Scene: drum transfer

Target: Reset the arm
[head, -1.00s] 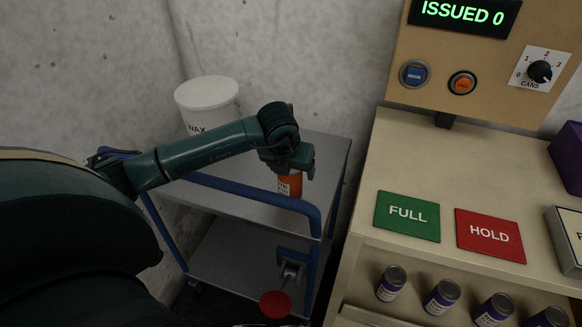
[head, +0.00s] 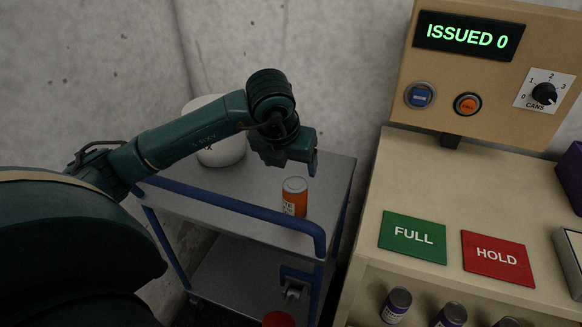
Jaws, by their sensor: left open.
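My left arm reaches in from the left over the grey trolley. My left gripper (head: 298,160) is open and empty. It is above and apart from an orange can (head: 294,198) with a pale label and a light top. The can stands upright on the top shelf of the trolley (head: 332,183), near its blue rail. My right gripper is not in view.
A white tub (head: 222,150) stands on the trolley behind my arm, partly hidden. A counter (head: 385,180) at right bears a green FULL mat (head: 413,238) and a red HOLD mat (head: 497,258). Purple-topped cans (head: 397,304) sit below. A panel (head: 400,60) reads ISSUED 0.

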